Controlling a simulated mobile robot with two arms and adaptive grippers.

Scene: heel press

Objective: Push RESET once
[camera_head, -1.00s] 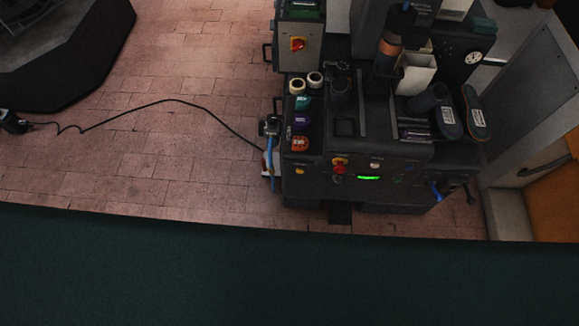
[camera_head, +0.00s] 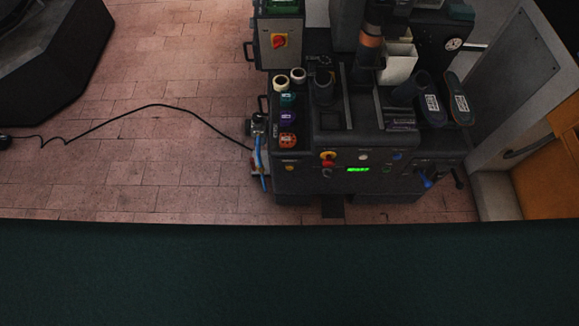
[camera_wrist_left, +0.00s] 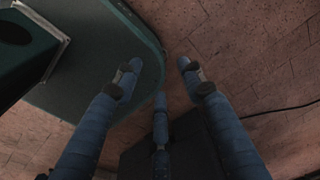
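The dark heel press machine (camera_head: 400,180) stands on the brick floor, right of centre in the head view. Its front panel carries a red and yellow emergency-stop style button (camera_head: 328,158), a pale button (camera_head: 363,156), a blue button (camera_head: 397,155) and a lit green display (camera_head: 358,169). Labels are too small to read, so I cannot tell which button is RESET. My left gripper (camera_wrist_left: 158,82) shows in the left wrist view, its blue-grey fingers spread and empty above the floor, with no button near. It is not in the head view. My right gripper is not in view.
A grey box with a red rotary switch (camera_head: 280,41) is at the machine's upper left. Coloured spools (camera_head: 287,118) and shoes (camera_head: 431,104) sit on the machine. A black cable (camera_head: 160,106) crosses the floor. Open floor (camera_head: 150,180) lies to the left.

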